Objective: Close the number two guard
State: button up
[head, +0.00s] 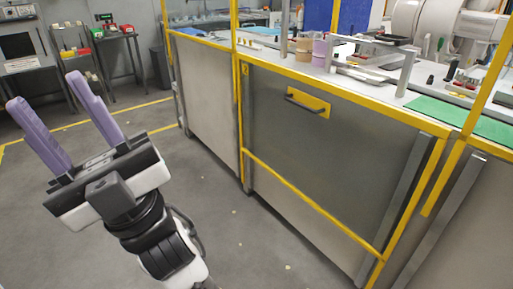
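The number two guard (330,140) is a flat grey panel in a yellow frame, with a small yellow mark, apparently a 2, at its top left corner. A dark bar handle (303,105) on a yellow plate sits near the panel's top. The panel stands below the worktop level, and the space above it between the yellow posts is uncovered. My gripper (45,89) is at the left, with two purple fingers spread apart and nothing between them. It is well left of the guard and not touching it.
A yellow rail (310,205) crosses low in front of the panel. Yellow posts (234,60) rise beside the opening. The bench behind holds tools, a metal frame (405,70) and a green mat (465,117). Grey floor (245,235) before the guard is clear. Shelves with bins (97,32) stand back left.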

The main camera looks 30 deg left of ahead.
aim_at(313, 105)
jog(key=u, duration=0.45)
jog(key=i+j+u, duration=0.15)
jog(key=i+u, duration=0.25)
jog(key=i, duration=0.65)
